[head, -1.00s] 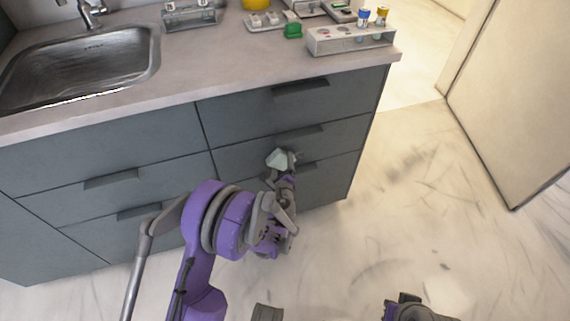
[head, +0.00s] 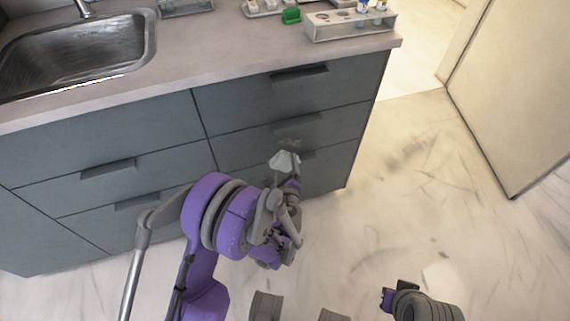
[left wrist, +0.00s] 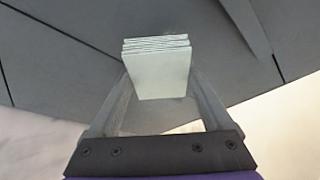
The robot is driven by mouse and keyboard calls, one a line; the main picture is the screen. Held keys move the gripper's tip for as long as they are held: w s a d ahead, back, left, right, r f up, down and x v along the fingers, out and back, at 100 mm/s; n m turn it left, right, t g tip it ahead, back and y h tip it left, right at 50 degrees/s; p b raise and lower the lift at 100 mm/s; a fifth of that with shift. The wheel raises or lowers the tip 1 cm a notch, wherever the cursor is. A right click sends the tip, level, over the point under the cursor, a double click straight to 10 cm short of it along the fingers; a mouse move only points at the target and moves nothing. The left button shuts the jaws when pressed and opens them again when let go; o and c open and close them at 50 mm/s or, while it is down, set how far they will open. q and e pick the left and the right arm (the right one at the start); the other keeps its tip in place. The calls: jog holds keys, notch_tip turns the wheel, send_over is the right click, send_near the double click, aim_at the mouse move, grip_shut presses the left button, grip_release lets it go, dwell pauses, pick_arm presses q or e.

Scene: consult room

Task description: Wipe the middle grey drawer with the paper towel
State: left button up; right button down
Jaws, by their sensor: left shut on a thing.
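The middle grey drawer (head: 334,126) is in the right-hand column of the cabinet in the head view, with a dark smudge (head: 289,142) near its lower edge. My left gripper (head: 289,172) is shut on the folded pale paper towel (head: 283,160), low in front of this column. In the left wrist view the towel (left wrist: 160,68) is a layered pad between the fingers, with grey drawer fronts close behind it. I cannot tell whether it touches them. My right gripper's fingers do not show clearly; part of the right arm is at the lower right.
Drawer handles (head: 300,73) stick out from the fronts. A door (head: 515,100) stands at the right. The floor between is clear.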

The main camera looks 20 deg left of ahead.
pick_arm(q)
jog(key=shift+s+d+b, duration=0.2)
jog(key=shift+s+d, duration=0.2)
jog(key=shift+s, duration=0.25)
jog(key=shift+s+d+b, duration=0.2)
jog(key=shift+s+d, duration=0.2)
jog(key=shift+s, duration=0.2)
jog(key=shift+w, duration=0.1)
jog(key=shift+w+a, duration=0.65)
jog(key=shift+w, duration=0.3)
jog(key=shift+w+a, duration=0.65)
jog(key=shift+w, duration=0.25)
jog(key=shift+w+a, duration=0.65)
jog(key=shift+w, duration=0.3)
jog(key=shift+w+a, duration=0.55)
jog(key=shift+w, duration=0.3)
jog(key=shift+d, duration=0.1)
